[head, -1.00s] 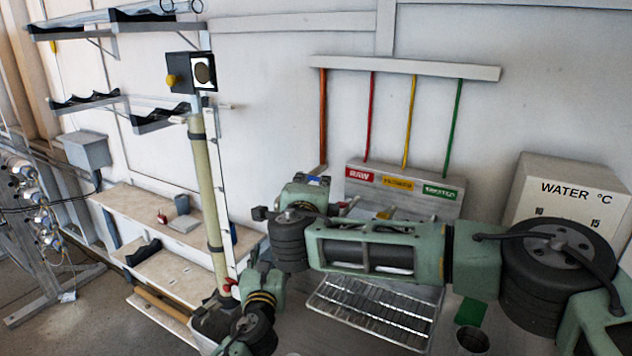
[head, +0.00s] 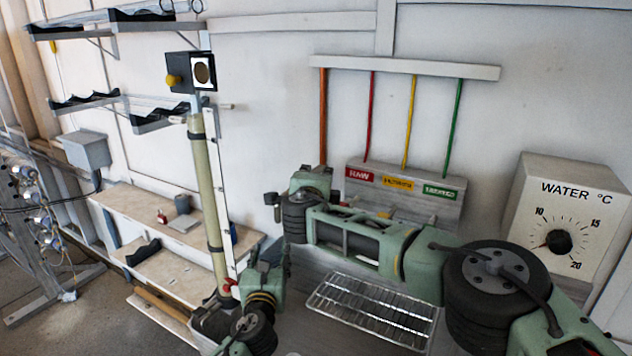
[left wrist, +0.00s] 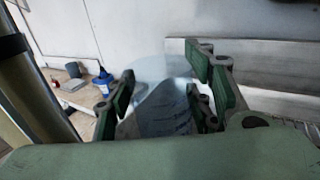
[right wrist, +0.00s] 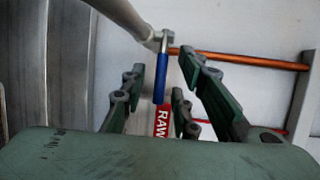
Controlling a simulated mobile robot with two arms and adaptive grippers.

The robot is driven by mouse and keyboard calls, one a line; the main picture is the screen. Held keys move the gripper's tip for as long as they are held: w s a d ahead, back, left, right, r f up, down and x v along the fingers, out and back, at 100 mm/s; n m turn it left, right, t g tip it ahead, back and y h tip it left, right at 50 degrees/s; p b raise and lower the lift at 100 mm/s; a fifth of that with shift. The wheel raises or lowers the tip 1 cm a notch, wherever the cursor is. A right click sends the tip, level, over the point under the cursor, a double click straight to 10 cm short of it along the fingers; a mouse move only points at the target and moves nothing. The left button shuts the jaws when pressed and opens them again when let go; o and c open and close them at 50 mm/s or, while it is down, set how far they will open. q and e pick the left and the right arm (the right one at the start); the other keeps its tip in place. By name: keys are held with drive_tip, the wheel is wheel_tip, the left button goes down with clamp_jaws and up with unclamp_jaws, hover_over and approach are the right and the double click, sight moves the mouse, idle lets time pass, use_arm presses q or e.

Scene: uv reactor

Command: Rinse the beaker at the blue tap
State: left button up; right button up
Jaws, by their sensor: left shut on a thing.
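In the left wrist view, the clear glass beaker (left wrist: 160,72) is between the fingers of my left gripper (left wrist: 165,95), which is shut on it. Its contents cannot be made out. In the head view my left arm is low at the left, and the beaker cannot be made out there. In the right wrist view, the blue tap lever (right wrist: 160,78) hangs from a metal fitting, between the fingers of my right gripper (right wrist: 168,85). The fingers stand apart, with no clear contact on the lever. In the head view my right arm hides the tap.
A wire drying rack (head: 372,308) lies below my right arm. The panel with RAW, yellow and green labels (head: 405,190) is behind the arm. A WATER °C dial box (head: 567,215) stands right. A pale upright post (head: 207,195) is close to my left arm.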

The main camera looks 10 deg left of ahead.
clamp_jaws()
idle(0.5)
drive_tip(key=shift+s+a+m+h, duration=0.25)
drive_tip(key=shift+m+h, duration=0.35)
drive_tip(key=shift+h, duration=0.2)
drive_tip(key=shift+f, duration=0.1)
unclamp_jaws()
drive_tip(key=shift+d, duration=0.1)
